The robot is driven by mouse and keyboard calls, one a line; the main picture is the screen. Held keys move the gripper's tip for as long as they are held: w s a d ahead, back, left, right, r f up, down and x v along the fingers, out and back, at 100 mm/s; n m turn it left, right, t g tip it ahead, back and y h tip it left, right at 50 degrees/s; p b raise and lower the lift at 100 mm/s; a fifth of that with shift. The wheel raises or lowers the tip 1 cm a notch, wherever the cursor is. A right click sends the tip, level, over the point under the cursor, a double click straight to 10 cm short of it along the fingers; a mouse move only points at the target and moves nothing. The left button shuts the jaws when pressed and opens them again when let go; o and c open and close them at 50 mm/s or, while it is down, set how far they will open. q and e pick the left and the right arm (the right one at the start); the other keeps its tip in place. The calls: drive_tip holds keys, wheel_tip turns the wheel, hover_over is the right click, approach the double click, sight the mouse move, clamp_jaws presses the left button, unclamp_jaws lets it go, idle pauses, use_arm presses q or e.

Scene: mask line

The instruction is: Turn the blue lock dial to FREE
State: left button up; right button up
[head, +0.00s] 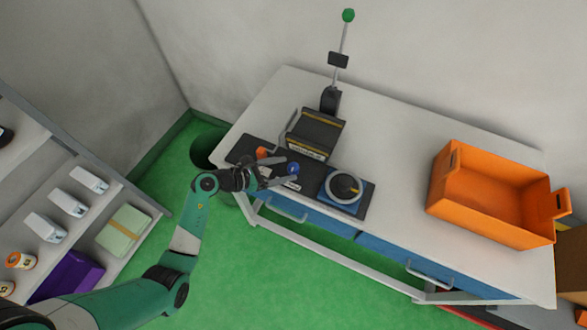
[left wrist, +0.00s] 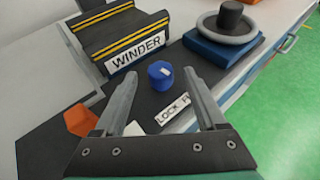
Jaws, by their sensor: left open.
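The blue lock dial (head: 293,168) sits on a black panel on the white table. In the left wrist view the dial (left wrist: 160,75) is a small blue knob with a pale mark on its top side. A white label reading LOCK and the start of another word (left wrist: 172,109) lies beside it, partly hidden by a finger. My left gripper (head: 284,171) is open, its two fingers (left wrist: 158,88) on either side of the dial in the picture. I cannot tell whether they touch it. My right gripper is not in view.
A black box labelled WINDER (left wrist: 122,42) stands just behind the dial. A grey handwheel on a blue base (head: 343,188) is to the right, an orange piece (head: 263,153) to the left. An orange crate (head: 490,200) stands farther right.

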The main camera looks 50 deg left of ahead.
sight(292, 168)
use_arm(q)
drive_tip(key=shift+b+x, duration=0.5)
drive_tip(key=shift+x, duration=1.5)
drive_tip(key=shift+r, duration=0.1)
clamp_jaws()
